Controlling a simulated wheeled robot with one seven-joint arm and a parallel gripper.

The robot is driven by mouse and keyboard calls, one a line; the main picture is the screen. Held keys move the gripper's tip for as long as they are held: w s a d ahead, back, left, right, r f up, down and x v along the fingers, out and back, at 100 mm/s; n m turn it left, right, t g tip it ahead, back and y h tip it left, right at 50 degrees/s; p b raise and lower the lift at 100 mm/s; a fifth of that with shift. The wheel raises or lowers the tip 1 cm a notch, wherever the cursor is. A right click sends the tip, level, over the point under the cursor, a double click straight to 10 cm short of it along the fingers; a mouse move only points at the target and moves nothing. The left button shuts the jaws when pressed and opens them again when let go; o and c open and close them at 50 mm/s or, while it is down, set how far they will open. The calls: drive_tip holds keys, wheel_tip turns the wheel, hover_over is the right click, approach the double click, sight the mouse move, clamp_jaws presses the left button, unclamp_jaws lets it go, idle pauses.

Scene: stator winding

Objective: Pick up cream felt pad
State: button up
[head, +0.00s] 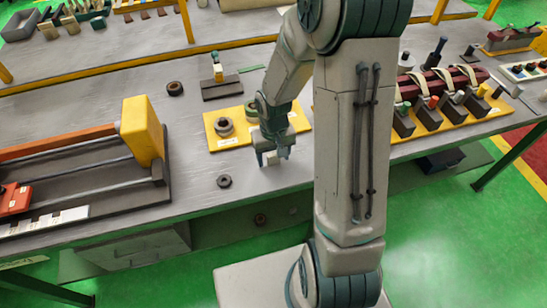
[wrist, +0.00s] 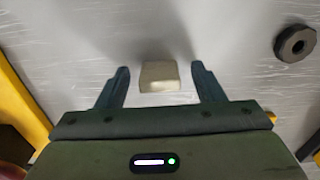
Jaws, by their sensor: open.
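The cream felt pad (wrist: 159,76) is a small, thick, pale block lying on the grey bench top. In the wrist view it sits between the tips of my gripper (wrist: 160,88), with a gap to each finger. The fingers are spread open and hold nothing. In the head view my gripper (head: 272,158) points down near the bench's front edge. The pale block (head: 270,157) shows there partly, between and behind the fingers.
A dark ring-shaped nut (head: 224,181) lies left of my gripper; it also shows in the wrist view (wrist: 295,43). A yellow board (head: 214,140) with round parts lies just behind. A yellow-ended fixture (head: 142,130) stands at left. A yellow tray (head: 440,126) with several dark blocks is at right.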

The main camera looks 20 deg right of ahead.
drive_tip(key=c, duration=1.1)
drive_tip(key=shift+o, duration=0.2)
drive_tip(key=shift+r, duration=0.1)
